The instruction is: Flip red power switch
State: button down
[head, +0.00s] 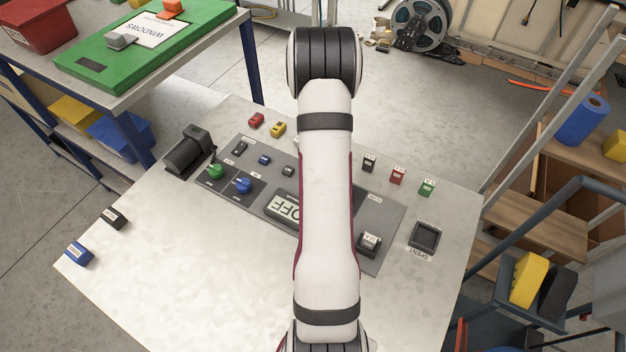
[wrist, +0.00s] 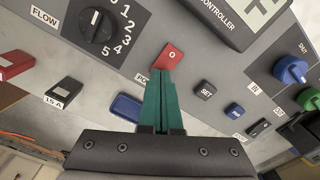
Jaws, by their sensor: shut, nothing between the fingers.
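The red power switch (wrist: 173,56) sits on the grey panel in the wrist view, with a white "O" on its face. Its label is partly covered by my fingers. My gripper (wrist: 160,74) has green fingers, shut together with nothing between them. The fingertips are at the near edge of the red switch; I cannot tell whether they touch it. In the head view my arm hides the switch and the gripper.
Around the switch are a numbered black dial (wrist: 100,30), a SET button (wrist: 205,91), a blue knob (wrist: 290,70) and a controller display reading OFF (head: 285,208). The table's front left is mostly clear.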

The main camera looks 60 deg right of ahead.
jog(key=shift+f, duration=0.3)
notch_tip(320, 180, up, 7)
jog(key=shift+f, duration=0.15)
dwell(0.6)
